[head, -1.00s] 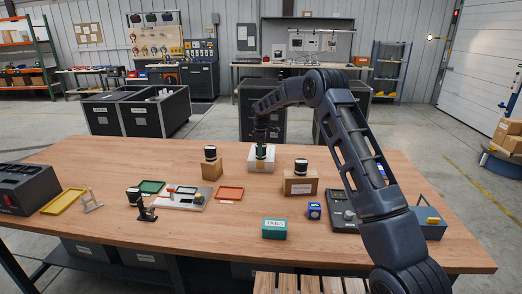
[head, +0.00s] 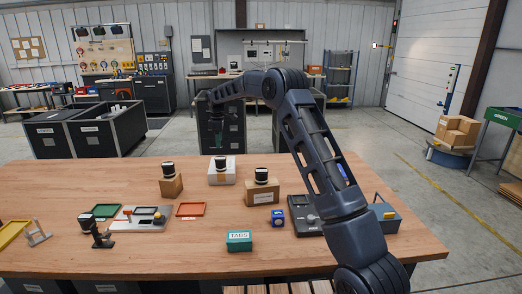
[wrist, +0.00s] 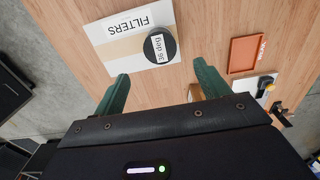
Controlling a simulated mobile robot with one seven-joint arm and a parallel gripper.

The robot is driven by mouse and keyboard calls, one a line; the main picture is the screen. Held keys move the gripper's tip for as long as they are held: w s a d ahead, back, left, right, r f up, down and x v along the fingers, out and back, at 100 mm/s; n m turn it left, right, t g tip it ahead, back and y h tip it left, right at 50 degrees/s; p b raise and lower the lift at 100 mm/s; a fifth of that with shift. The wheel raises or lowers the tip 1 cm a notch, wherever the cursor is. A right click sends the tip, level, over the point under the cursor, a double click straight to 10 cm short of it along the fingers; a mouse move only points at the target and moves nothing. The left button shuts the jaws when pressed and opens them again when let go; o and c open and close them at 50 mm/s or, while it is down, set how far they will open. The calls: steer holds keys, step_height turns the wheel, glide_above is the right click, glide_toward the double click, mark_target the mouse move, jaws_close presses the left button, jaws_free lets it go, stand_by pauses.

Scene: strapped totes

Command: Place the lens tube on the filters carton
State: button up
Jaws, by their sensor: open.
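The filters carton (head: 222,179) is a white box with a tan band on the table's far side. Its FILTERS label shows in the wrist view (wrist: 112,45). A lens tube (head: 220,162), black with a pale band, stands upright on it. From above in the wrist view, the tube's round dark top (wrist: 161,46) bears a small white label and lies near one end of the carton. My gripper (head: 217,147) is above the tube and apart from it. In the wrist view its green fingers (wrist: 161,72) are spread with nothing between them.
Similar tubes stand on a small brown box (head: 171,188) and a wider brown carton (head: 260,194). Another tube (head: 87,222) stands near a black stand (head: 102,234). Open wood lies left of the cartons.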

steer(key=s+d+r+m+t, duration=0.1)
steer(key=s+d+r+m, duration=0.3)
steer(key=s+d+r, duration=0.7)
steer(key=s+d+r+m+t, duration=0.1)
steer(key=s+d+r+m, duration=0.3)
steer(key=s+d+r, duration=0.75)
steer(key=s+d+f+m+t, duration=0.1)
steer(key=s+d+m, duration=0.1)
steer(key=s+d, duration=0.45)
steer(key=s+d+f+m, duration=0.2)
steer(key=s+d+m, duration=0.1)
steer(key=s+d, duration=0.35)
steer(key=s+d+f+m, duration=0.2)
steer(key=s+f, duration=0.2)
steer(key=s, duration=0.5)
steer(key=s+d+f+m+t, duration=0.1)
steer(key=s+d+f+m, duration=0.2)
steer(key=s, duration=0.6)
steer(key=shift+s+d+f+t, duration=0.25)
steer(key=shift+s+f+t, duration=0.05)
steer(key=shift+f, duration=0.1)
